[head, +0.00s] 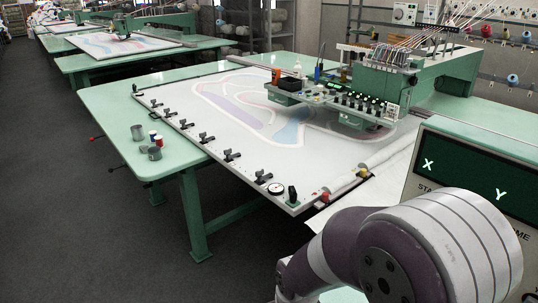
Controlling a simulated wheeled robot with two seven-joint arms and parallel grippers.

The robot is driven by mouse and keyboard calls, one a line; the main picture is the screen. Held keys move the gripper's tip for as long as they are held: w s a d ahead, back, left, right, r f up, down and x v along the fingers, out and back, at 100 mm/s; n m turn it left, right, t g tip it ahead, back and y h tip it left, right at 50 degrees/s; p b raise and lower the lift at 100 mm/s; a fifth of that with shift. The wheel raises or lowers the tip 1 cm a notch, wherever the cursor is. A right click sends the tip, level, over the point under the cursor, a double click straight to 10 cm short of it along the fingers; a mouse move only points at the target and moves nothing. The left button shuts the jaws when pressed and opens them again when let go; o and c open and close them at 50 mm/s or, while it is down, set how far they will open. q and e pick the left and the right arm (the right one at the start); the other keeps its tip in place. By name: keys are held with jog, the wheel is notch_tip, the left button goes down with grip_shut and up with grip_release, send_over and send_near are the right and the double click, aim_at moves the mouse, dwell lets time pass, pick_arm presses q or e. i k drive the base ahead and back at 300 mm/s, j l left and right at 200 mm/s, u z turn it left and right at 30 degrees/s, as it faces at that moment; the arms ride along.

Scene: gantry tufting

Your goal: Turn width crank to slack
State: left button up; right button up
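A pale frame with a patterned cloth (245,118) stretched on it lies on the green table (112,108). Near the frame's front corner are a round white dial (276,189), a black upright knob (292,194), a red knob (325,197) and a yellow knob (363,172). I cannot tell which of these is the width crank, nor its setting. One of my arms fills the lower right, close to this corner in the picture. No fingertips of either gripper show.
Black clamps (231,155) line the frame's near edge. Grey cups (154,153) and small spools stand on the table's left part. The green tufting head (385,90) stands over the cloth. A control panel (470,175) stands at right. The floor at left is clear.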

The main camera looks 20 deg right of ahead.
aim_at(291, 193)
jog(key=i+z, duration=0.1)
jog(key=i, duration=0.45)
jog(key=i+j+z, duration=0.15)
jog(key=i, duration=0.35)
jog(key=i+j+z, duration=0.1)
jog(key=i, duration=0.45)
jog(key=i+j+z, duration=0.15)
jog(key=i, duration=0.35)
jog(key=i+j+z, duration=0.1)
jog(key=i+j, duration=0.2)
jog(key=i, duration=0.2)
jog(key=i+j+z, duration=0.15)
jog(key=i+j, duration=0.15)
jog(key=i, duration=0.2)
jog(key=l+z, duration=0.1)
jog(key=z, duration=0.4)
jog(key=l+z, duration=0.1)
jog(key=z, duration=0.85)
jog(key=i+l+z, duration=0.1)
jog(key=z, duration=0.85)
jog(key=i+z, duration=0.1)
jog(key=z, duration=0.4)
jog(key=i+z, duration=0.1)
jog(key=z, duration=0.35)
